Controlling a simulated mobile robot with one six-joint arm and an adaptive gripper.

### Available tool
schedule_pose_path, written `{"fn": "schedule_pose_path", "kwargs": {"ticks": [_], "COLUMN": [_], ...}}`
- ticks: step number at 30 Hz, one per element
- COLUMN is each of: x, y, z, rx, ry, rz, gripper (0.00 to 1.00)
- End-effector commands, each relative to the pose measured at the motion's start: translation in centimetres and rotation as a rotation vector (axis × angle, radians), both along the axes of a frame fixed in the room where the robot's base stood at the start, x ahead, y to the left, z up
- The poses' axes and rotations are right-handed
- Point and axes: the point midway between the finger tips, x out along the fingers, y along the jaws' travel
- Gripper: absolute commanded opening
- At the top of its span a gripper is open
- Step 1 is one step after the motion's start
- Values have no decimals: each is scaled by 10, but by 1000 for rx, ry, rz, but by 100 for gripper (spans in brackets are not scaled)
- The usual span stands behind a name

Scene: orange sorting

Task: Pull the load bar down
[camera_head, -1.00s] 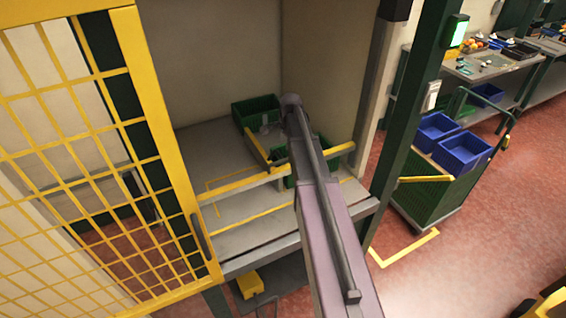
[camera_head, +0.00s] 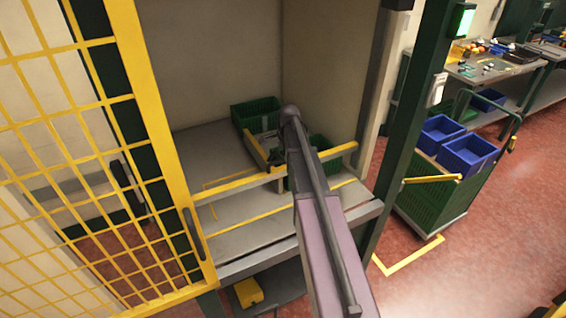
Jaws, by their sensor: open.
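A yellow bar (camera_head: 238,186), which I take to be the load bar, runs across the front of the bay above the grey bench (camera_head: 240,228). It slopes up to the right in the picture and passes behind my arm. A shorter yellow piece (camera_head: 253,151) meets it from behind, left of my arm. My arm reaches over the bar into the bay. Its far end bends down out of sight, and I cannot make out my gripper there. Small grey parts beside the short yellow piece are too unclear to name.
A green crate (camera_head: 254,110) stands at the back of the bench, and another (camera_head: 327,162) is partly behind my arm. A yellow mesh gate (camera_head: 90,150) is on the left. A green post (camera_head: 408,115) and a trolley (camera_head: 428,194) with blue bins stand right. Red floor is open below.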

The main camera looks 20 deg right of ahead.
Motion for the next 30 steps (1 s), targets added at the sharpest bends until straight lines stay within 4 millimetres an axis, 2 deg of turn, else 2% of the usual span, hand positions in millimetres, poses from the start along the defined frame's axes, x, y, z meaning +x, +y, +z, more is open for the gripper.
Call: {"fn": "schedule_pose_path", "kwargs": {"ticks": [3, 12, 29, 30], "x": [2, 6, 7, 7], "y": [0, 0, -1, -1], "z": [-13, -31, -35, -35], "rx": [0, 0, 0, 0], "ry": [0, 0, 0, 0], "rz": [0, 0, -1, -1], "gripper": [57, 57, 57, 45]}}
